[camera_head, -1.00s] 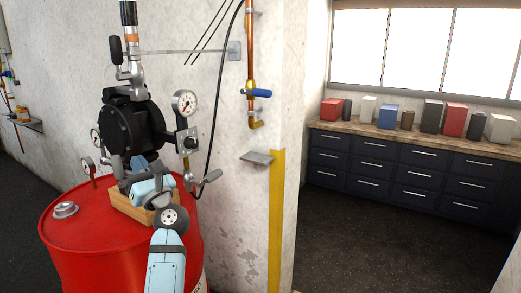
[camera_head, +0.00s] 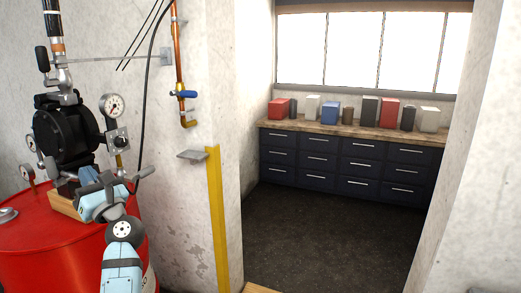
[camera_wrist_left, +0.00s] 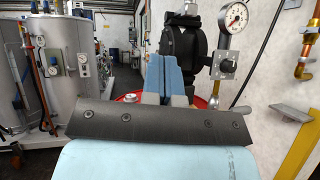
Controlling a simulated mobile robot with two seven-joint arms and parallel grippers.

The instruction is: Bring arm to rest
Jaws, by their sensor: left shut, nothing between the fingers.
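My left arm comes up from the bottom left of the head view, in front of the red drum (camera_head: 40,240). Its left gripper (camera_head: 90,177) is beside the black pump (camera_head: 65,132) above the drum. In the left wrist view the two blue fingers (camera_wrist_left: 163,75) lie together, shut with nothing between them. The drum's red top (camera_wrist_left: 128,98) shows behind them, and the pump (camera_wrist_left: 186,45) stands just to their right. My right gripper is in neither view.
A pressure gauge (camera_head: 113,105) and a lever handle are close to the gripper. A wooden block (camera_head: 64,204) sits on the drum. A copper pipe (camera_head: 177,60) and small shelf (camera_head: 193,155) are on the wall. Open floor (camera_head: 320,235) lies before the drawer cabinet (camera_head: 345,165).

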